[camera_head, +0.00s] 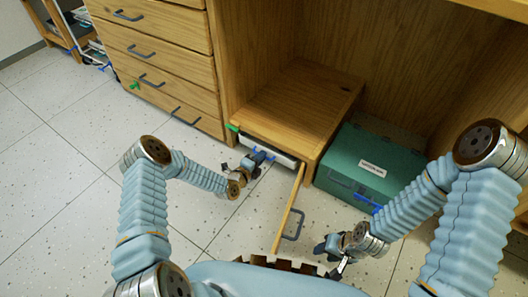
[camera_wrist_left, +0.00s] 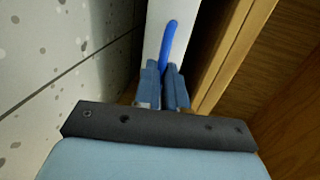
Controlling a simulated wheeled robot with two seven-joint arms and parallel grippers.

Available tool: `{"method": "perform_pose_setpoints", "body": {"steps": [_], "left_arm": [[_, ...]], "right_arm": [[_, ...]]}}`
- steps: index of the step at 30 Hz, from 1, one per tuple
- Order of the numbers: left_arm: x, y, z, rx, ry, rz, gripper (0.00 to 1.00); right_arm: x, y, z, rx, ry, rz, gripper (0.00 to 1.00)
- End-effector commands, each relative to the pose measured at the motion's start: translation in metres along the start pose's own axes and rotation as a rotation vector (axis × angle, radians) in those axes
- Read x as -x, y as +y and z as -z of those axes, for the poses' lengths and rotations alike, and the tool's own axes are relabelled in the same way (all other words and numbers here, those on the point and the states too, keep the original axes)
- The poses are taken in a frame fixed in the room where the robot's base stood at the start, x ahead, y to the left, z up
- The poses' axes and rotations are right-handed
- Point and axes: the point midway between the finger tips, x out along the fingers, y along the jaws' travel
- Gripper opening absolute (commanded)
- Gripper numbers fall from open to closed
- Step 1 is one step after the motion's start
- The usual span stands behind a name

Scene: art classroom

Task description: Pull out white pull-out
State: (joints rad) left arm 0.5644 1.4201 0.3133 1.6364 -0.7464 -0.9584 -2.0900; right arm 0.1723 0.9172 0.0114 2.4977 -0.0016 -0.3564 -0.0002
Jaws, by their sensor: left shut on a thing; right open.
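The white pull-out (camera_head: 276,151) sits low in the wooden cabinet, under a wooden shelf top; its front edge shows at the compartment opening. In the left wrist view its white face (camera_wrist_left: 154,32) carries a blue handle (camera_wrist_left: 170,38). My left gripper (camera_head: 256,160) is at that front, and in the left wrist view its fingers (camera_wrist_left: 165,88) are shut on the blue handle. The gripper partly hides the pull-out in the head view. My right gripper (camera_head: 327,246) is open and empty, low over the floor, right of the open door and apart from the pull-out.
A wooden door (camera_head: 289,205) with a grey handle (camera_head: 294,224) stands open, just right of the pull-out. A green labelled box (camera_head: 352,163) stands right of the compartment. Wooden drawers (camera_head: 165,65) rise at the left. Speckled floor (camera_head: 75,170) is clear at the left.

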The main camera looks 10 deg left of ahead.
Motion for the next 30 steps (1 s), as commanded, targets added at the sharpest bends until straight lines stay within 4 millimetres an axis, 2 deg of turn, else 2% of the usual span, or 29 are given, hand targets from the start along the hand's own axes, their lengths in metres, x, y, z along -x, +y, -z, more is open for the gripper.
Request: {"method": "perform_pose_setpoints", "body": {"steps": [1, 6, 12, 18, 24, 30], "left_arm": [[0.012, -0.001, 0.0, 0.0, 0.0, -0.004, 0.0], [0.054, 0.007, -0.001, 0.0, 0.0, -0.005, 0.0], [0.104, 0.019, -0.001, 0.001, -0.002, -0.004, 0.0], [0.146, 0.03, 0.0, 0.001, 0.0, -0.004, 0.0], [0.174, 0.036, 0.0, 0.002, -0.001, -0.003, 0.0], [0.186, 0.04, 0.0, 0.0, 0.0, -0.002, 0.0]], "right_arm": [[0.008, -0.003, 0.0, 0.0, -0.001, 0.0, 0.43], [0.021, -0.008, 0.0, 0.001, -0.005, 0.001, 0.43], [0.033, -0.013, -0.001, 0.002, -0.009, 0.001, 0.43], [0.04, -0.015, -0.001, 0.002, -0.011, 0.001, 0.43], [0.044, -0.017, -0.002, 0.003, -0.013, 0.001, 0.43], [0.045, -0.017, -0.002, 0.003, -0.013, 0.001, 0.43]]}}
